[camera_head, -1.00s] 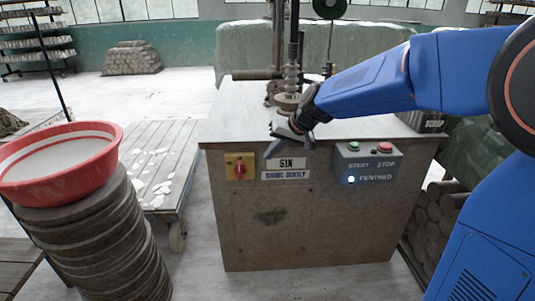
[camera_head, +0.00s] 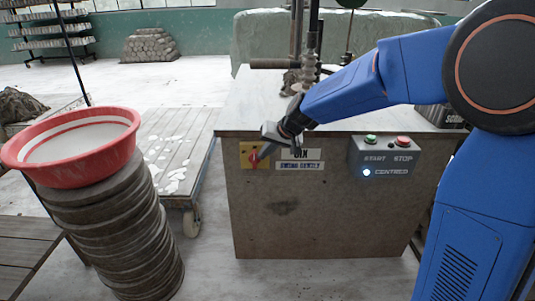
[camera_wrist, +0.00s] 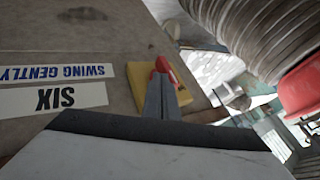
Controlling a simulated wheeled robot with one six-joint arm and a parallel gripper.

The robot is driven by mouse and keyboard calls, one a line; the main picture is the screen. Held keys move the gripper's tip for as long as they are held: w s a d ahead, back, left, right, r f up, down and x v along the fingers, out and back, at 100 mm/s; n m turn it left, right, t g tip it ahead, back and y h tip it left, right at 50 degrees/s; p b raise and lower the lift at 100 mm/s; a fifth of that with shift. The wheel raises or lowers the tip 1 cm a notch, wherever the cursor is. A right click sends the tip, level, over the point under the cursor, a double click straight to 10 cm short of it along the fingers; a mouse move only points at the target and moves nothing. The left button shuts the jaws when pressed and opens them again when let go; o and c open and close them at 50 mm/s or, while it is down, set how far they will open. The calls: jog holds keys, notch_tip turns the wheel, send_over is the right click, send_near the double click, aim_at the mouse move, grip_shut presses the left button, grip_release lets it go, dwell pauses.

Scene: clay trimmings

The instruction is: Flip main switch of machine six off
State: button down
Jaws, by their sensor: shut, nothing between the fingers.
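The main switch is a red knob (camera_head: 254,159) on a yellow plate (camera_head: 245,149), at the upper left of machine six's front panel (camera_head: 330,215). My gripper (camera_head: 264,152) is shut and empty, with its tips at the right side of the switch and covering part of it. In the wrist view, the shut fingers (camera_wrist: 162,98) point at the red knob (camera_wrist: 164,66) and overlap the yellow plate (camera_wrist: 188,72). I cannot tell whether the tips touch the knob. The knob's exact angle is partly hidden.
The SIX and SWING GENTLY labels (camera_head: 299,165) sit right of the switch. Further right is a grey box with green START and red STOP buttons (camera_head: 403,141) and a lit CENTRED lamp (camera_head: 366,172). A red basin (camera_head: 70,168) on stacked discs (camera_head: 115,225) stands left.

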aim_at(254, 153)
jog(key=shift+a+r+h, duration=0.3)
jog(key=shift+a+h, duration=0.1)
jog(key=shift+h, duration=0.4)
dwell(0.5)
jog(key=a+h, duration=0.1)
jog(key=a+n+h, duration=0.1)
jog(key=h, duration=0.3)
jog(key=shift+a+r+n, duration=0.3)
jog(key=shift+a, duration=0.1)
jog(key=a+h, duration=0.2)
jog(key=h, duration=0.1)
jog(key=shift+w+f+n+h, duration=0.1)
jog(key=shift+f+n+h, duration=0.05)
jog(key=shift+n+h, duration=0.15)
jog(key=h, duration=0.1)
jog(key=a+h, duration=0.1)
jog(key=h, duration=0.1)
jog(key=shift+a+f+n, duration=0.25)
jog(key=shift+f+n, duration=0.15)
jog(key=shift+d+r, duration=0.15)
jog(key=shift+d, duration=0.05)
jog(key=shift+a, duration=0.1)
